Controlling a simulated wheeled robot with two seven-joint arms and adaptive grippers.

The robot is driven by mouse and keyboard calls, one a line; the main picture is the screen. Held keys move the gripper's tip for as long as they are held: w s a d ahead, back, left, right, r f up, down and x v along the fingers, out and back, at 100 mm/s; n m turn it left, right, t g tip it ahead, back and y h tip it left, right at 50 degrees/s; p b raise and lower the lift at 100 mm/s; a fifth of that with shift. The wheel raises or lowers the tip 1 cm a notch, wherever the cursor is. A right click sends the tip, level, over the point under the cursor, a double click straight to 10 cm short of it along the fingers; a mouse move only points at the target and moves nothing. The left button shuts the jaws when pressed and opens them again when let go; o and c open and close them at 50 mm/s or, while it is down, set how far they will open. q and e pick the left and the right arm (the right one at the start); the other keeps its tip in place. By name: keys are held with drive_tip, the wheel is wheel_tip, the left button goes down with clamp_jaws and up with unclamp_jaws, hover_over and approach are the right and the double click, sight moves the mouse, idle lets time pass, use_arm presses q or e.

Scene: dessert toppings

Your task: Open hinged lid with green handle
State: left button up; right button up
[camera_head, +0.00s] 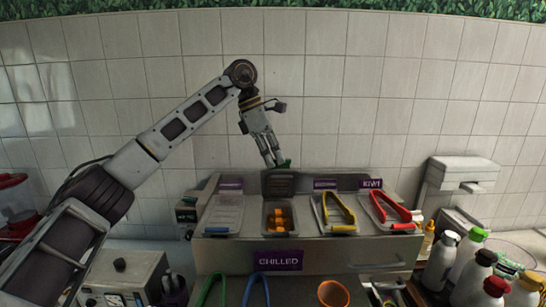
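The dark hinged lid (279,185) stands raised at the back of its compartment in the chilled counter. Its green handle (284,164) shows at the lid's top edge. Orange pieces (279,219) show in the uncovered compartment below. My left gripper (273,163) reaches down from above, with its fingertips at the green handle. The fingers look close together, but whether they grip the handle or only touch it is too small to tell. My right gripper is not in view.
A closed clear lid (222,214) is on the left. Yellow tongs (340,213) and red tongs (388,212) lie on the right. Bottles (468,250) crowd the right side. An orange cup (333,294) and green and blue tongs are in front.

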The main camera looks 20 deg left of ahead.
use_arm(q)
drive_tip(key=o, duration=0.5)
drive_tip(key=shift+w+f, duration=0.1)
drive_tip(key=shift+w, duration=0.05)
drive_tip(key=shift+v, duration=6)
